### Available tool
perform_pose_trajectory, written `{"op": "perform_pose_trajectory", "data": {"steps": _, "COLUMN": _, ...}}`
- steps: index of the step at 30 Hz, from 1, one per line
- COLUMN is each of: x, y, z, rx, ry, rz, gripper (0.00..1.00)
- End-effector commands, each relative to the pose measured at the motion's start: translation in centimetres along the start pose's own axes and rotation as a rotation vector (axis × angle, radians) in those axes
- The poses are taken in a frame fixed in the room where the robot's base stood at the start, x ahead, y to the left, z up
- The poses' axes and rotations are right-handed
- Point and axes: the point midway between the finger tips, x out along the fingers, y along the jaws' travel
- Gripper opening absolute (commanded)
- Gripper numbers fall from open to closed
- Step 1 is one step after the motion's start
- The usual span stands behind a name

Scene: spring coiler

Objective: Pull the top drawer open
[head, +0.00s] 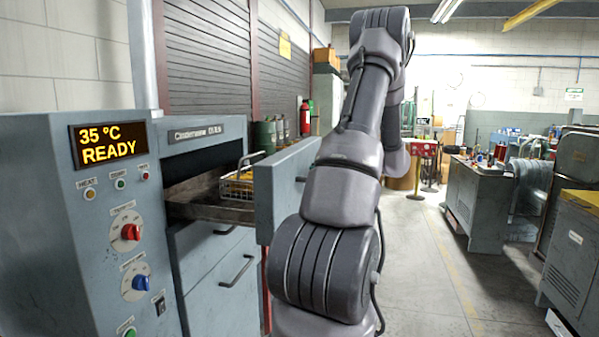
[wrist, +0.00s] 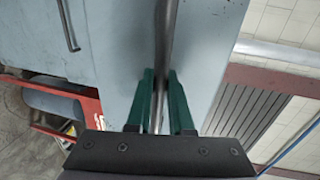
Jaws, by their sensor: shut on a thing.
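The top drawer (head: 285,185) of the grey-blue cabinet stands well out from the body in the head view. In the wrist view the bar handle (wrist: 167,35) runs between the two green fingers of my gripper (wrist: 161,76). The gripper is shut on the handle, against the pale drawer front (wrist: 205,50). In the head view my arm hides the gripper and most of the handle.
A control panel (head: 110,200) with a display reading 35 °C READY is at the left. Lower drawers with a handle (head: 238,271) are closed below. A workbench (head: 480,205) stands at the right. The floor (head: 430,280) between is clear.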

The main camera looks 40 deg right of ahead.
Motion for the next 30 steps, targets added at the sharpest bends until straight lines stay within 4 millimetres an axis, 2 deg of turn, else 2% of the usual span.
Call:
{"op": "perform_pose_trajectory", "data": {"steps": 3, "x": -1.7, "y": 0.5, "z": 0.0, "rx": 0.001, "ry": 0.001, "rz": 0.002, "gripper": 0.0}}
{"op": "perform_pose_trajectory", "data": {"steps": 9, "x": -3.1, "y": 0.7, "z": 0.0, "rx": -0.001, "ry": -0.001, "rz": 0.003, "gripper": 0.0}}
{"op": "perform_pose_trajectory", "data": {"steps": 22, "x": -3.4, "y": 0.8, "z": 0.0, "rx": 0.0, "ry": -0.001, "rz": 0.002, "gripper": 0.0}}
{"op": "perform_pose_trajectory", "data": {"steps": 23, "x": -3.4, "y": 0.8, "z": 0.0, "rx": 0.0, "ry": -0.001, "rz": 0.002, "gripper": 0.24}}
{"op": "perform_pose_trajectory", "data": {"steps": 24, "x": -3.4, "y": 0.8, "z": 0.0, "rx": 0.0, "ry": -0.001, "rz": 0.002, "gripper": 0.39}}
{"op": "perform_pose_trajectory", "data": {"steps": 25, "x": -3.4, "y": 0.8, "z": 0.0, "rx": 0.0, "ry": -0.001, "rz": 0.002, "gripper": 0.5}}
{"op": "perform_pose_trajectory", "data": {"steps": 30, "x": -3.4, "y": 0.7, "z": 0.0, "rx": 0.0, "ry": -0.001, "rz": 0.001, "gripper": 0.5}}
